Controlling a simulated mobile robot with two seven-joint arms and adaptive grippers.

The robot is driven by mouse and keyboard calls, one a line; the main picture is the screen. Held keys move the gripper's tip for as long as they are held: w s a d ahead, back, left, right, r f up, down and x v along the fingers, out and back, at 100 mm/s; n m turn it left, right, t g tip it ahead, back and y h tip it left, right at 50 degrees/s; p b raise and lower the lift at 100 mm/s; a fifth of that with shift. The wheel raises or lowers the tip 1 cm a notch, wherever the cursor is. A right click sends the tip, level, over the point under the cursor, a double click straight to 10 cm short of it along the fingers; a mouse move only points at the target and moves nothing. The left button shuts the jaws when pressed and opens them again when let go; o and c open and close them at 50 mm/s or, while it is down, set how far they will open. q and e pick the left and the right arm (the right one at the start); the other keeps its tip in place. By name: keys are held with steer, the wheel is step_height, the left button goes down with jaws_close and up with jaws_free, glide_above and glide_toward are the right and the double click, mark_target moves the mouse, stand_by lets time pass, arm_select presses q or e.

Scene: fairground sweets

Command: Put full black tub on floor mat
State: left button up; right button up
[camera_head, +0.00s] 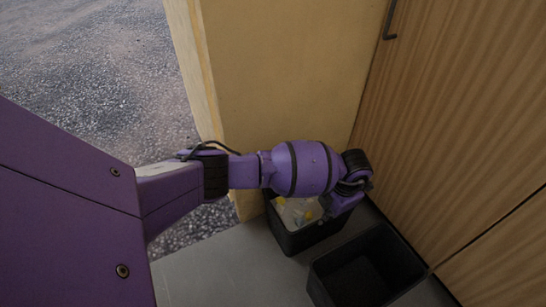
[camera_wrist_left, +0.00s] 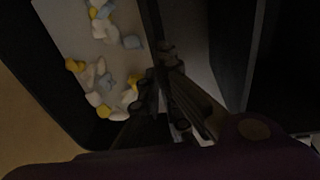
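The full black tub (camera_head: 291,242) stands by the yellow wall, holding white, yellow and pale blue sweets. In the left wrist view the tub's dark side wall (camera_wrist_left: 151,22) runs down to my fingers, with the sweets to its left. My left gripper (camera_head: 335,205) reaches over the tub's right side. In the left wrist view the left gripper (camera_wrist_left: 162,95) is at the tub's rim, with dark finger parts close to the wall. The view is too dark to tell if they are shut on it. I cannot make out a separate floor mat. My right gripper is out of view.
A second black tub (camera_head: 318,284), seemingly empty, stands close to the right and nearer. A wooden cabinet front (camera_head: 460,120) rises on the right and a yellow wall (camera_head: 285,70) behind.

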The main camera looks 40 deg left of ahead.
arm_select(q)
steer(key=o, duration=0.5)
steer(key=shift+w+r, duration=0.15)
steer(key=shift+r, duration=0.05)
steer(key=shift+c, duration=0.2)
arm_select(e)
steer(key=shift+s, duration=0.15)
arm_select(q)
step_height(320, 180, up, 12)
steer(key=d+p, duration=0.1)
steer(key=p, duration=0.4)
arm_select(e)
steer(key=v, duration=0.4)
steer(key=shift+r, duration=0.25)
arm_select(q)
steer(key=shift+d, duration=0.1)
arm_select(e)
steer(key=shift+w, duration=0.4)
